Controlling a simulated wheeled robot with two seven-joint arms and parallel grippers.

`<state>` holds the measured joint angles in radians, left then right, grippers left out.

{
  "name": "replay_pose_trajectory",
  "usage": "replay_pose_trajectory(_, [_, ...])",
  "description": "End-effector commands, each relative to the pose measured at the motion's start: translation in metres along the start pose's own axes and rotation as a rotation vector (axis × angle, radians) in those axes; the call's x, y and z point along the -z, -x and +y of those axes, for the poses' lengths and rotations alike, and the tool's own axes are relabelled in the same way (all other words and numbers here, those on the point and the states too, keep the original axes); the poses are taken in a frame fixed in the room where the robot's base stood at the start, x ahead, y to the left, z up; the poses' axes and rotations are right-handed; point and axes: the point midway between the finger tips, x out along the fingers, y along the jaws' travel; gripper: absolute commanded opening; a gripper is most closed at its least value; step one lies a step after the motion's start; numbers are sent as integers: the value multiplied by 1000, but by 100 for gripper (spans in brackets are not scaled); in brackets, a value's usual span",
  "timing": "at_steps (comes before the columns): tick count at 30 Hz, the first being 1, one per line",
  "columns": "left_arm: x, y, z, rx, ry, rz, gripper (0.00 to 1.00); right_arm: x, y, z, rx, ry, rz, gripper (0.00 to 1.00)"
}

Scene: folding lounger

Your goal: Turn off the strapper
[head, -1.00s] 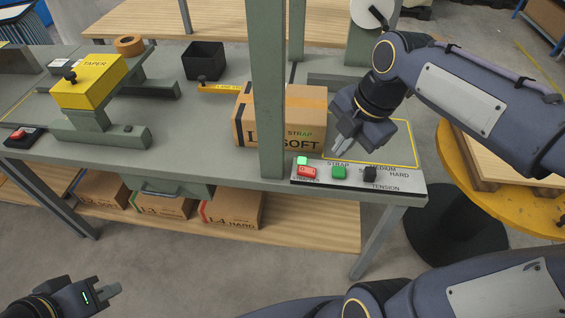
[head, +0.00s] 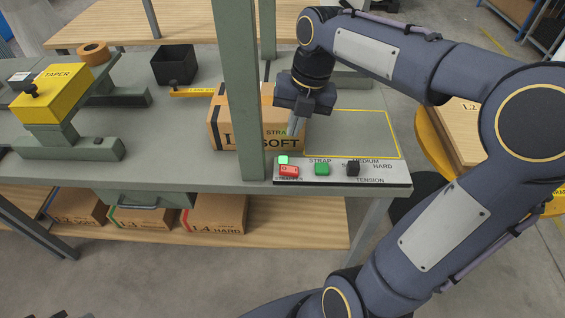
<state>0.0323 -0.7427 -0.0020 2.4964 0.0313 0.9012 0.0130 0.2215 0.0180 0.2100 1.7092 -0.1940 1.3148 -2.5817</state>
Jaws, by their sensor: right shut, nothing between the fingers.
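The strapper's control panel (head: 390,178) lies along the front edge of the bench. At its left end is a red rocker switch (head: 289,170) with a lit green lamp (head: 283,160) just behind it. A green button (head: 322,169) marked STRAP and a black tension knob (head: 352,168) sit to the right. My right gripper (head: 294,132) is shut and empty, pointing down in front of the carton, above and behind the red switch, apart from it. Only dark slivers, perhaps of my left arm, show at the bottom left edge; its gripper cannot be made out.
A carton (head: 226,124) marked SOFT stands behind the green strapper post (head: 243,90). A yellow taper (head: 52,92), a black bin (head: 174,65) and a tape roll (head: 93,48) are to the left. More cartons (head: 215,213) lie on the lower shelf. The yellow-outlined bench area (head: 350,130) is clear.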

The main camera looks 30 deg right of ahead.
Motion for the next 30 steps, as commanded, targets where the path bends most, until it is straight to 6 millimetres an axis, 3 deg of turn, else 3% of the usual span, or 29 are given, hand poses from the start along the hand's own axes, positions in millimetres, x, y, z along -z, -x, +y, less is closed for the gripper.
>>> replay_pose_trajectory(15, [-6,-11,-5,0,0,0,0,1,-105,-1,2,-1,5,0])
replay_pose_trajectory(21, [-6,-13,-6,0,0,0,0,1,-125,0,1,0,2,0])
replay_pose_trajectory(30, [-6,-13,-6,0,0,0,0,1,-130,0,0,-1,1,0])
